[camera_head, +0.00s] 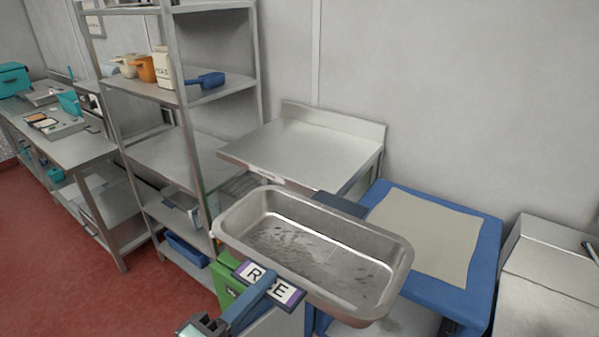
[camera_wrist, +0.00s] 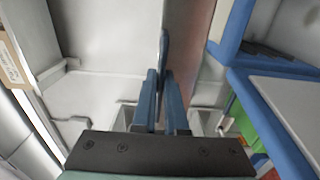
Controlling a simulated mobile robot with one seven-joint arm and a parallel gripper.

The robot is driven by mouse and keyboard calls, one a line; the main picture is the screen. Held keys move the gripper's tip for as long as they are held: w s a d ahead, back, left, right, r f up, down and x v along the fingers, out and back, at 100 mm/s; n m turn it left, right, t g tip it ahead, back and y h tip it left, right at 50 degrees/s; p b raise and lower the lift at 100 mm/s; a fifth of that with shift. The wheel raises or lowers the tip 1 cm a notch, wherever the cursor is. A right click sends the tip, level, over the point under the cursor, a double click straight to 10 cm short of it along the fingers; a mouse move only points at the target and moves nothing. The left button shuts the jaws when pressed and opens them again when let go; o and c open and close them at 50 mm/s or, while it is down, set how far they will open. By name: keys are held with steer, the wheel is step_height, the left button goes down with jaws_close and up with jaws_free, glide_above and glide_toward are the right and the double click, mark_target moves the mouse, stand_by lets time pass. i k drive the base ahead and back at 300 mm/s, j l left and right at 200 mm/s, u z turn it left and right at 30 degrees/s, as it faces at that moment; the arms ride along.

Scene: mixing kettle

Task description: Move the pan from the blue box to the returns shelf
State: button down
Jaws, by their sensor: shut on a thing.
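The pan (camera_head: 330,245), a deep rectangular steel one, is held in the air in the head view, its open top and speckled inside facing up. My gripper (camera_head: 270,279) reaches in from the lower left and is shut on the pan's near left side. In the wrist view my gripper's blue fingers (camera_wrist: 160,82) close on a thin upright edge of the pan (camera_wrist: 164,48). The blue box (camera_head: 487,262) stands behind and right of the pan, with a flat beige top; the pan hides part of it. A steel shelf rack (camera_head: 183,115) stands at the left; no returns label is readable on it.
A steel table (camera_head: 310,150) with a raised back edge stands behind the pan, against the wall. The rack holds containers and a blue scoop (camera_head: 206,80). A green bin (camera_head: 226,284) sits below the pan. A steel cabinet (camera_head: 550,285) stands at right. Red floor is clear at left.

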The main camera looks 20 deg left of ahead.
mark_target(297, 150)
steer(key=i+j, duration=0.2)
steer(key=i, duration=0.25)
steer(key=i+j, duration=0.2)
steer(key=i, duration=0.3)
steer(key=i+j, duration=0.25)
steer(key=i, duration=0.2)
steer(key=i+j, duration=0.2)
steer(key=i, duration=0.3)
